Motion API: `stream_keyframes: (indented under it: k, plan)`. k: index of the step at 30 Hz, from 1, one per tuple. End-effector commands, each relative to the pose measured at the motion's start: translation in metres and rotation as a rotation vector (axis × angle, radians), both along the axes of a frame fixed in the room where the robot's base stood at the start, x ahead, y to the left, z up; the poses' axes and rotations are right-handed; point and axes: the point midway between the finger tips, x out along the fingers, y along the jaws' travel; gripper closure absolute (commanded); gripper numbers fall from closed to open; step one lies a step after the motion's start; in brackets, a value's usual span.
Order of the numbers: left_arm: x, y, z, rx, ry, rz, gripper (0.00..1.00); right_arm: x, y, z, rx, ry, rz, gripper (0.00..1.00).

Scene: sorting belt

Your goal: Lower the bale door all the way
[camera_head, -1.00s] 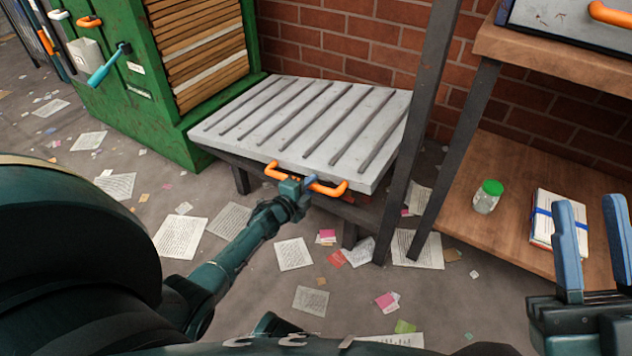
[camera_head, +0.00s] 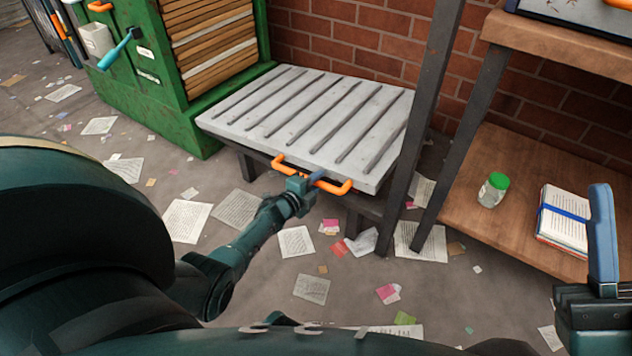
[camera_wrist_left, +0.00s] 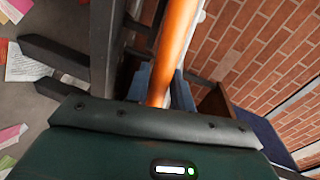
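The bale door (camera_head: 318,118) is a light grey ribbed panel. It lies nearly flat, tilted slightly, over a dark low frame in front of the brick wall. An orange handle (camera_head: 333,187) is on its near edge. My left gripper (camera_head: 314,180) is at the middle of this handle. In the left wrist view the orange handle (camera_wrist_left: 175,50) runs between the two blue fingers, which appear closed around it. My right gripper (camera_head: 604,235) is at the right edge, away from the door. One blue finger shows; the other is cut off by the frame edge.
A green cabinet (camera_head: 185,135) with wooden slats stands left of the door. A dark post (camera_head: 408,150) rises at its right. A wooden shelf (camera_head: 465,205) holds a green-lidded jar (camera_head: 493,190) and a strapped paper stack (camera_head: 563,216). Loose papers litter the floor.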

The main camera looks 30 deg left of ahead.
Motion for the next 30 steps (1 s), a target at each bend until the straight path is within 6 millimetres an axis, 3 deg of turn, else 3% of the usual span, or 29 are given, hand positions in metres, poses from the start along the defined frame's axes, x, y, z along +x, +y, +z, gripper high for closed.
stream_keyframes:
  k: [5,16,18,30]
  plan:
    - [0.000,0.001,0.000,0.000,0.000,0.000,0.63,0.000,0.000,0.000,0.000,0.000,0.000,0.71]
    - [-0.011,0.001,0.004,0.000,0.001,0.001,0.63,0.002,0.000,0.005,0.001,0.027,0.002,0.71]
    - [-0.022,0.002,0.008,0.001,0.003,0.000,0.63,0.005,0.002,-0.012,0.010,0.136,0.001,0.71]
    - [-0.105,0.006,0.024,0.000,0.003,0.001,0.63,0.001,0.007,-0.065,0.051,0.564,-0.006,0.71]
